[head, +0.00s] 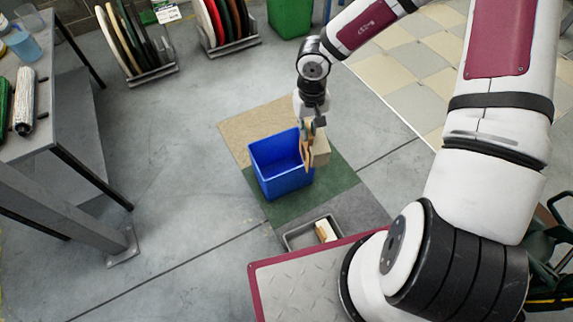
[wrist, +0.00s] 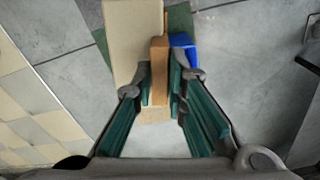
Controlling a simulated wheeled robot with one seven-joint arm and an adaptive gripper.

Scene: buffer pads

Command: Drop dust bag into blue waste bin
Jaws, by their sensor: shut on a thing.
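The dust bag hangs from my gripper (head: 312,122). It has a beige body (head: 321,148) and a flat orange-brown collar (head: 306,148). In the wrist view the collar (wrist: 159,72) is between my gripper's two fingers (wrist: 160,82), with the beige body (wrist: 127,42) to its left. My gripper is shut on the collar. The blue waste bin (head: 283,180) is open at the top and looks empty. In the head view the bag overlaps the bin's right rim; its height above the rim cannot be told.
The bin stands on tan and green floor pads (head: 343,190). A grey tray (head: 297,241) with a small beige and orange item (head: 326,231) is nearer me. A grey table (head: 60,105) is at left. Racks of discs (head: 153,74) and a green bin (head: 290,17) stand behind.

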